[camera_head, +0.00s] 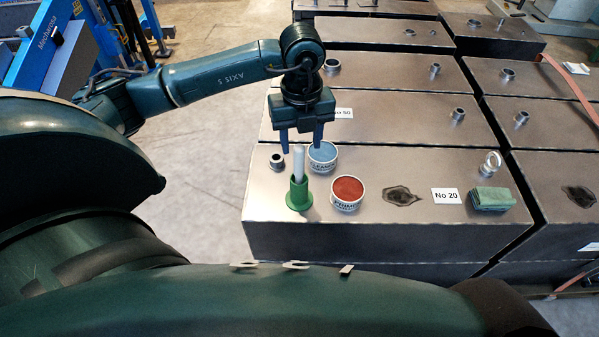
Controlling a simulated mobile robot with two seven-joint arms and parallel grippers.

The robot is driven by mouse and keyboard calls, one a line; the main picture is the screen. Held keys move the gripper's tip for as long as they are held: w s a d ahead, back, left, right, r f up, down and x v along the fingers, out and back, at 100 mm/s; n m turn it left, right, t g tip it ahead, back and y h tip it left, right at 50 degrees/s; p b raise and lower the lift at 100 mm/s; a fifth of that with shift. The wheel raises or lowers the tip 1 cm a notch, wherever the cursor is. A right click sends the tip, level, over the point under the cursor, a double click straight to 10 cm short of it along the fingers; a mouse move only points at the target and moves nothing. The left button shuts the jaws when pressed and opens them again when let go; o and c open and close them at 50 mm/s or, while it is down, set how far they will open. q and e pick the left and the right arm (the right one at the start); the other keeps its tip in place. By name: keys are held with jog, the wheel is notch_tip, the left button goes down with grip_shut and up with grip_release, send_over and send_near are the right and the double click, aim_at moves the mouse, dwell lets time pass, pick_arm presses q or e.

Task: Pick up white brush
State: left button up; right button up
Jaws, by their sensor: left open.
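The white brush (299,163) stands upright in a green holder (299,193) near the front left of the nearest metal box. Only its pale upper part shows; its lower end is hidden inside the holder. My left gripper (301,147) points down with its fingers apart, above the brush in the picture. The brush top shows just below the gap between the fingertips, and I cannot tell how far apart they are in depth. Nothing is held. My right gripper is not in view.
A tin with blue contents (322,156) and a tin with red contents (347,192) stand close right of the holder. A metal ring (277,161) is to its left. A green cloth (491,198) lies at the right beside a "No 20" label (446,195).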

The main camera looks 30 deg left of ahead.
pick_arm(q)
jog(key=shift+a+f, duration=0.15)
jog(key=shift+f, duration=1.25)
jog(key=shift+a+f, duration=0.1)
jog(key=shift+f, duration=1.25)
grip_shut()
